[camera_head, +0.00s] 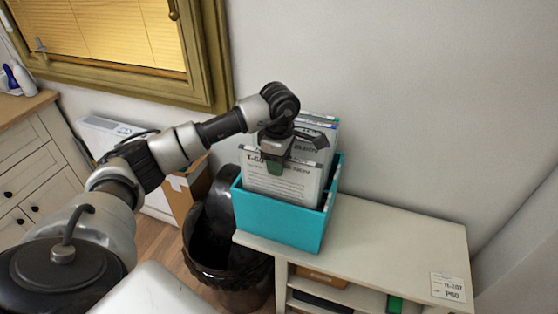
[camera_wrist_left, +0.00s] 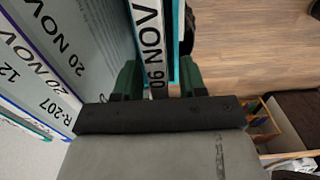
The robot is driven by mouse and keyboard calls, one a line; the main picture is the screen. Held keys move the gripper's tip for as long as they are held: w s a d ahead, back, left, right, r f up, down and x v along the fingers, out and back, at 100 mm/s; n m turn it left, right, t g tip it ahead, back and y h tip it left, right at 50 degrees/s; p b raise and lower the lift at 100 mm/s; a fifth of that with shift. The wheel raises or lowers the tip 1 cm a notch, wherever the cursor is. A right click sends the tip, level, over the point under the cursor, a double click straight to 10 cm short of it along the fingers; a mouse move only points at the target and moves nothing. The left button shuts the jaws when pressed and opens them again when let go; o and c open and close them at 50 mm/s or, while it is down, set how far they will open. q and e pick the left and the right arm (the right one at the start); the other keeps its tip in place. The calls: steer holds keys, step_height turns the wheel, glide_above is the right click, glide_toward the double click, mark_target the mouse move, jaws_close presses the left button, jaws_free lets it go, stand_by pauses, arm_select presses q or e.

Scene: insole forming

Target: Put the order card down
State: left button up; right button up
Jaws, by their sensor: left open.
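The front order card (camera_head: 285,190) stands upright in a teal box (camera_head: 285,221), with several more cards behind it. My left gripper (camera_head: 275,165) is over the top edge of the front card. In the left wrist view, the open green-tipped fingers (camera_wrist_left: 160,80) are on either side of a card edge marked "06 NOV" (camera_wrist_left: 148,30). Whether either finger touches the card cannot be told. The lower part of the card is hidden by the box wall. My right gripper is not in view.
The box stands on a pale shelf unit (camera_head: 400,235) against the wall. A black bin (camera_head: 215,245) is on the floor to its left, with a cardboard box (camera_head: 181,198) behind. The shelf top right of the teal box is clear. A drawer cabinet (camera_head: 40,160) is at far left.

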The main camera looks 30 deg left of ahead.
arm_select(q)
step_height(320, 180, up, 12)
steer(key=shift+f+b, duration=0.15)
steer(key=shift+b, duration=1.1)
steer(key=shift+r, duration=0.35)
